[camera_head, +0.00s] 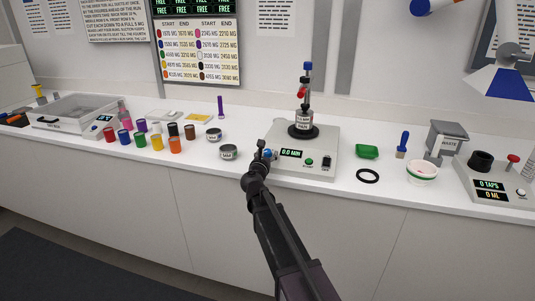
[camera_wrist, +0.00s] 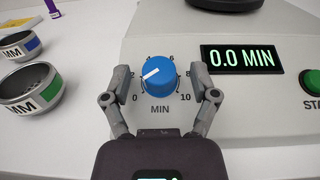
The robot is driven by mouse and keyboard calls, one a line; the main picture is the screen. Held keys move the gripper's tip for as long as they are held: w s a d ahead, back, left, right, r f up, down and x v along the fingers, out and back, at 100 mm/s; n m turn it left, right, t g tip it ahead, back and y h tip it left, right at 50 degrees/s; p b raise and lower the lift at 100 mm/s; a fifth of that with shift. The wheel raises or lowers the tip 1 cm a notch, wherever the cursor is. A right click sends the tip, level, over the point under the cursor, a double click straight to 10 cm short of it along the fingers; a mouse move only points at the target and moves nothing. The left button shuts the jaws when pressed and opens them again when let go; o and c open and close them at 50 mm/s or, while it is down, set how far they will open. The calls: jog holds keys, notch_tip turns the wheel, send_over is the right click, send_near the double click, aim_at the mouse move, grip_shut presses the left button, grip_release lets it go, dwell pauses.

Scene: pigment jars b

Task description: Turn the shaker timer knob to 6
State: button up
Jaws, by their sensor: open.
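The blue timer knob (camera_wrist: 159,77) is on the front of the shaker, with a dial marked 0 to 10 and the label MIN. In the head view my gripper (camera_head: 262,153) is at the shaker's (camera_head: 318,158) front left corner and partly hides the knob.
A green start button (camera_wrist: 312,82) is right of the display. Two tins (camera_wrist: 28,88) stand left of the shaker. A clamped jar (camera_head: 304,118) is on the shaker's platform. Several coloured jars (camera_head: 157,143) stand further left; a green item (camera_head: 367,151) and black ring (camera_head: 367,176) lie right.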

jog(key=shift+w+d, duration=0.1)
jog(key=shift+w, duration=0.25)
grip_shut()
